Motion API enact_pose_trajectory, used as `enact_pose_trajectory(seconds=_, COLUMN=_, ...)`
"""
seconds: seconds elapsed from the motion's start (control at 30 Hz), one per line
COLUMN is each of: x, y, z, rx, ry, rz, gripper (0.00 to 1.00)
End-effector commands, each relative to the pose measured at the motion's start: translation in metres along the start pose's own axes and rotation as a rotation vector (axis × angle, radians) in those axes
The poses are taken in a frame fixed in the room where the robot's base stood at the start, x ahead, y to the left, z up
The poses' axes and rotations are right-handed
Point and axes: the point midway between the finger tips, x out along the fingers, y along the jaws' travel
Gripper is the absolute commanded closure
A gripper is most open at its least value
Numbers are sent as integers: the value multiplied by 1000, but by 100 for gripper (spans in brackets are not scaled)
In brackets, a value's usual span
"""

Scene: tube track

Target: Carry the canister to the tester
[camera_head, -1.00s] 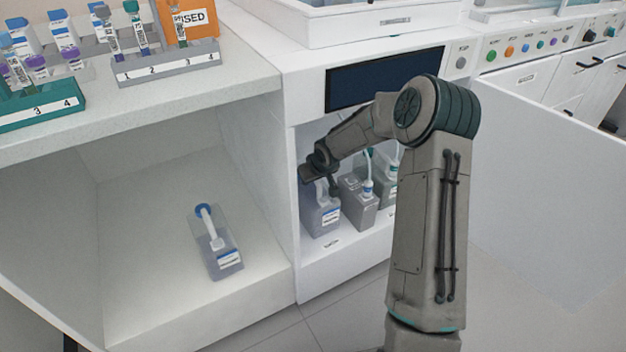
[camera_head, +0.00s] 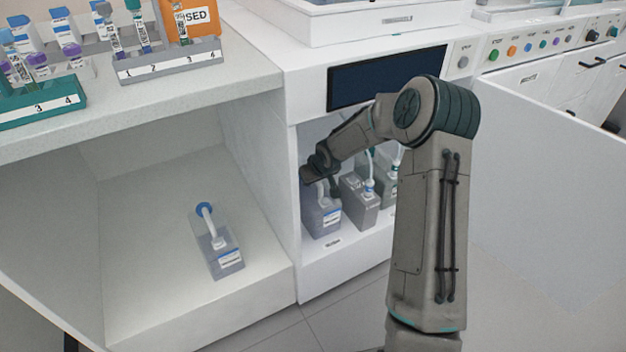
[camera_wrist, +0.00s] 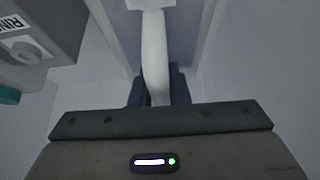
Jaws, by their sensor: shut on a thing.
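The leftmost canister (camera_head: 324,220), grey with a blue-and-white label, stands upright in the open lower bay of the white tester (camera_head: 300,85), which has a dark screen. My gripper (camera_head: 322,182) is at the top of this canister. In the wrist view my gripper (camera_wrist: 158,88) is shut on its pale handle (camera_wrist: 153,45); the canister's body (camera_wrist: 120,22) shows beyond. Another grey canister (camera_head: 218,250) with a white handle, blue ring and blue-and-white label stands in the open cabinet on the left. The fingertips are partly hidden in the head view.
Two more canisters, one in the middle (camera_head: 360,205) and one at the right (camera_head: 388,188), stand close beside the held one. The bay's left wall (camera_head: 262,170) is near my gripper. Tube racks (camera_head: 165,62) stand on the counter above. An open door panel (camera_head: 545,190) is on the right.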

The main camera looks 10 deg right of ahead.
Motion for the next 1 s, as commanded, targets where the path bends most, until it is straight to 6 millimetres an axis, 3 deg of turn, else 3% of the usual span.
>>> enact_pose_trajectory(seconds=0.8, x=4, y=0, z=0, rx=0, ry=6, rz=1, gripper=100)
enact_pose_trajectory(seconds=0.83, x=4, y=0, z=0, rx=0, ry=5, rz=1, gripper=79)
enact_pose_trajectory(seconds=0.9, x=4, y=0, z=1, rx=0, ry=4, rz=1, gripper=60)
enact_pose_trajectory(seconds=1.0, x=4, y=0, z=1, rx=0, ry=3, rz=1, gripper=59)
